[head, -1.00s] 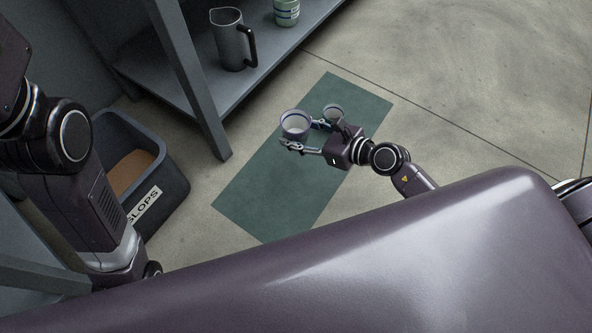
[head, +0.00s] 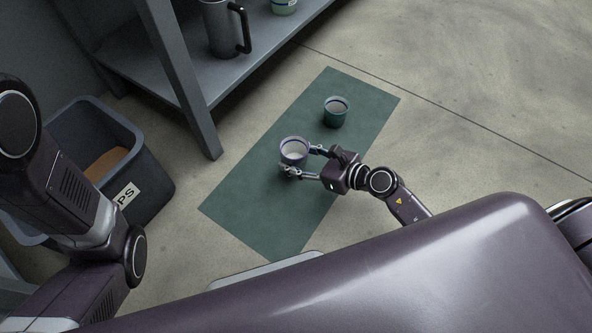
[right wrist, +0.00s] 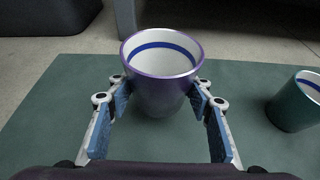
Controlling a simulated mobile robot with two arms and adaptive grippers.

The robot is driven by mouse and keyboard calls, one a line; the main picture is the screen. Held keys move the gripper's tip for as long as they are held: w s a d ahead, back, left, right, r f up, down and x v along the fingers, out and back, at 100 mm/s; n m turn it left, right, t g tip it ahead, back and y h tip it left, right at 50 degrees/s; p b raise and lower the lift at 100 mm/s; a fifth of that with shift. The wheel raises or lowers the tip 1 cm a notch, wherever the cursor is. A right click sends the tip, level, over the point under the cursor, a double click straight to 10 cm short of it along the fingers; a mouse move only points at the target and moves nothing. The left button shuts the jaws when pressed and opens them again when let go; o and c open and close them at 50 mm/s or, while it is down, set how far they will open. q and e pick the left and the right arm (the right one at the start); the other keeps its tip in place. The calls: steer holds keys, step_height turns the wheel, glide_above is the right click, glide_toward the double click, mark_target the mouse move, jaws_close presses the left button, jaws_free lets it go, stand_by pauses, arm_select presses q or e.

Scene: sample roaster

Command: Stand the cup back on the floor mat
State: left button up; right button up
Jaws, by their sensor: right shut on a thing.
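A purple cup (head: 294,152) with a white inside and a blue band is upright over the green floor mat (head: 250,190). In the right wrist view the cup (right wrist: 165,85) is between the fingertips of my right gripper (head: 301,160), which is shut on it. Whether its base touches the mat or hangs slightly above it I cannot tell. My left arm shows at the left of the head view, but its gripper is out of view.
A green cup (head: 336,112) stands on the mat farther back, to the right of the purple cup. A dark slops bin (head: 150,175) is at the left. A grey shelf (head: 215,80) with a dark jug (head: 220,30) and a pale green container (head: 284,5) borders the mat. Open floor lies to the right.

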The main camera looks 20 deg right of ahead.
steer(key=shift+f+b, duration=1.9)
steer(key=shift+f, duration=0.3)
steer(key=shift+r, duration=0.1)
steer(key=o, duration=1.6)
steer(key=shift+f, duration=0.2)
steer(key=shift+c, duration=0.2)
steer(key=shift+r, duration=0.15)
steer(key=p+v, duration=0.4)
steer(key=v, duration=0.8)
steer(key=shift+r+p, duration=0.1)
steer(key=shift+p, duration=0.25)
